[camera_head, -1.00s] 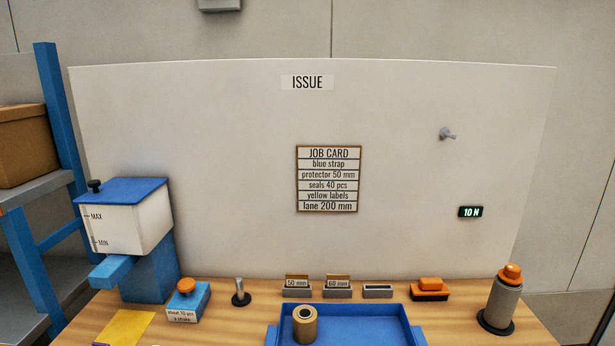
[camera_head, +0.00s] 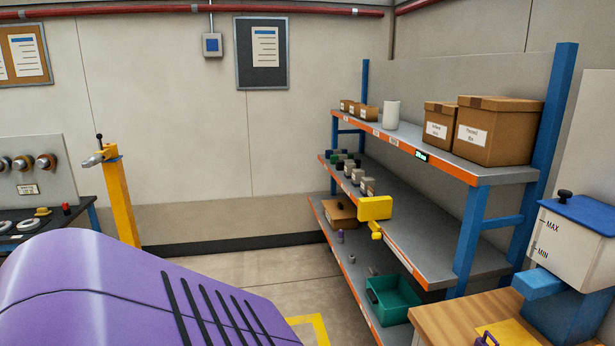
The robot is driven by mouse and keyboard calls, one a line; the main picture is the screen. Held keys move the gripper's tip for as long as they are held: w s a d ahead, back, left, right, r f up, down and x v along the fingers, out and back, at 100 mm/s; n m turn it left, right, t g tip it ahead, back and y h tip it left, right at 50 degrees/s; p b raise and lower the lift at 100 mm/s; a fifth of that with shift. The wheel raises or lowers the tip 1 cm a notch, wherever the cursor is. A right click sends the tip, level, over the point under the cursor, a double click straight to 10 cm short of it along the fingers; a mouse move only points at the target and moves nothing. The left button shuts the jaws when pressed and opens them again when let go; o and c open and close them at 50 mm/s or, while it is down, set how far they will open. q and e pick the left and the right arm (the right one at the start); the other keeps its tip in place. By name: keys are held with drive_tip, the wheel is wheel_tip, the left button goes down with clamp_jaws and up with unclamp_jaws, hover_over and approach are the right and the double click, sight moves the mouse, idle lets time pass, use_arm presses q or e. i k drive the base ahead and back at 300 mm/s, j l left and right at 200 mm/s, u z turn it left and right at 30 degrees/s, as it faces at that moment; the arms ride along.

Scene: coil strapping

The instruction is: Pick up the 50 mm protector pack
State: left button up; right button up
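No pack that I can identify as the 50 mm protector pack shows now. Small brown boxes (camera_head: 357,109) stand on the top shelf of the rack, and small dark, green and grey items (camera_head: 347,163) stand on its middle shelf. Their markings are too small to read. Neither of my grippers is in view.
The blue and orange rack (camera_head: 470,240) stands at the right, with larger cartons (camera_head: 497,130) and a green bin (camera_head: 391,299). A wooden bench corner (camera_head: 450,320) is at lower right. A large purple rounded body (camera_head: 120,290) fills the lower left. Some floor (camera_head: 280,268) is clear.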

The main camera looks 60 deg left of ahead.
sight(356, 174)
drive_tip(key=j+u, duration=0.35)
drive_tip(key=j, duration=0.15)
drive_tip(key=j+u, duration=0.45)
drive_tip(key=j, duration=0.3)
drive_tip(key=i+j+u, duration=0.1)
drive_tip(key=j, duration=0.3)
drive_tip(key=i+j+u, duration=0.1)
drive_tip(key=j, duration=0.25)
drive_tip(key=i+j, duration=0.1)
drive_tip(key=j, duration=0.4)
drive_tip(key=i+j, duration=0.1)
drive_tip(key=j, duration=0.4)
drive_tip(key=i+j, duration=0.1)
drive_tip(key=j, duration=0.4)
